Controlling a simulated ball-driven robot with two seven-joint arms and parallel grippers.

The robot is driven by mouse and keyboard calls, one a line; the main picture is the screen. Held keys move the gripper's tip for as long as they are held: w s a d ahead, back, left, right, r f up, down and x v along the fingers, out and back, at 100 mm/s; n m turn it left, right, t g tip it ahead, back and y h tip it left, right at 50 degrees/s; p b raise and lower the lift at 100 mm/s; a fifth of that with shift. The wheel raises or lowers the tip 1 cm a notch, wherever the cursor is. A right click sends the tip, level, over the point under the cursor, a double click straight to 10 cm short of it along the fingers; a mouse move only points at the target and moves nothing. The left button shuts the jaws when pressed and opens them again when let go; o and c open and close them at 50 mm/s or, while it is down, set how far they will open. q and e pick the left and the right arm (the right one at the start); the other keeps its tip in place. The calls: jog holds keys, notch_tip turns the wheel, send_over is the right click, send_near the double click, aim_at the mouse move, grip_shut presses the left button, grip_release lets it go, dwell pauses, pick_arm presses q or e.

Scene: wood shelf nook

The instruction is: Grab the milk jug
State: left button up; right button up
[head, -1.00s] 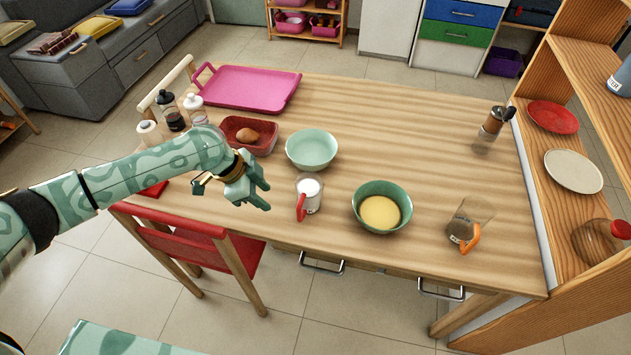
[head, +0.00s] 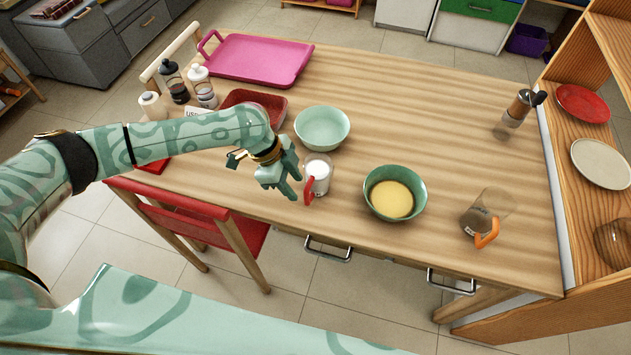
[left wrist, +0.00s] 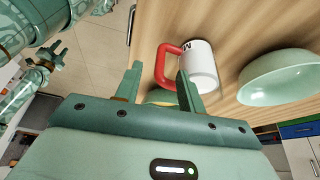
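The milk jug (head: 320,174) is a small clear jug with white contents and a red handle. It stands upright near the table's front edge. In the left wrist view the milk jug (left wrist: 200,68) shows a dark letter, and its red handle points toward my fingers. My left gripper (head: 294,188) is just left of the jug, beside the handle. Its two fingers (left wrist: 160,72) are apart with the handle ahead of them, not gripped. What seems to be my right gripper (left wrist: 45,65) shows small at the left of the wrist view; its opening is unclear.
A mint bowl (head: 322,128) stands behind the jug, and a green bowl with yellow contents (head: 392,196) to its right. A clear jug with an orange handle (head: 485,218) is farther right. A red chair (head: 200,225) stands at the front. The table's middle back is clear.

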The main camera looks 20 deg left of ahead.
aim_at(314, 183)
pick_arm(q)
jog(key=b+x, duration=0.1)
jog(key=x, duration=0.4)
jog(key=shift+w+d, duration=0.1)
jog(key=shift+d, duration=0.1)
jog(key=shift+r, duration=0.1)
grip_shut()
jog(key=shift+r, duration=0.15)
